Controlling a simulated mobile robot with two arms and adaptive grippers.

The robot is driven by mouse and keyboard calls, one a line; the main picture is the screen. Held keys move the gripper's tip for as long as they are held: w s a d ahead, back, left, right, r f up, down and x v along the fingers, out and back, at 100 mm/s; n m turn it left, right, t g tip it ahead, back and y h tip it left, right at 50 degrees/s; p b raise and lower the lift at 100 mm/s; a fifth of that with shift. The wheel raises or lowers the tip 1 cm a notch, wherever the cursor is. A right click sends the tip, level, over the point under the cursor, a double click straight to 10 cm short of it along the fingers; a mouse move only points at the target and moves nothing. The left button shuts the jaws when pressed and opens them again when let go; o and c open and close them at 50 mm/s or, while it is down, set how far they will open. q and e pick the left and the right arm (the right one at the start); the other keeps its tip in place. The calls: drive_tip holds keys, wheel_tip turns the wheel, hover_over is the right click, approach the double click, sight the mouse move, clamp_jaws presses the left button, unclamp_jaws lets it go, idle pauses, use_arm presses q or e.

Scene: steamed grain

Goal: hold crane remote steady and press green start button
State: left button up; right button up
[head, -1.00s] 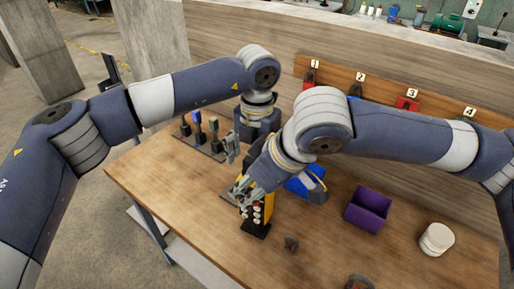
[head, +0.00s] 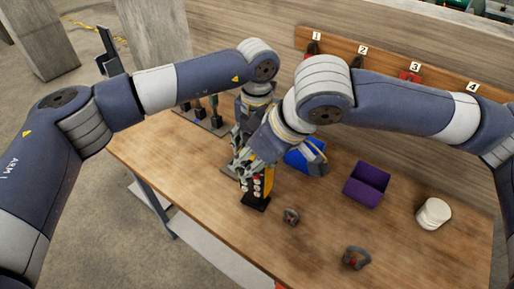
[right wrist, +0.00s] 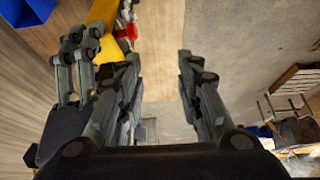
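The crane remote (head: 256,192) is yellow and black with red and white buttons. It stands on the table toward the near edge, its upper part hidden by my grippers. In the right wrist view the yellow remote (right wrist: 103,18) is at the top left, its red and white buttons on its right side. My right gripper (right wrist: 163,75) has its fingers spread with nothing between them, beside the remote. My left gripper (right wrist: 80,45) is against the left side of the yellow body; whether it grips it is hidden. I cannot make out a green button.
A blue bin (head: 303,160) is behind the remote, and a purple bin (head: 365,188) is to the right. Two small dark grey pieces (head: 291,217) (head: 355,258) and a white round container (head: 433,214) lie on the table (head: 200,178). Tools on a stand (head: 214,117) are behind left.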

clamp_jaws()
idle(1.1)
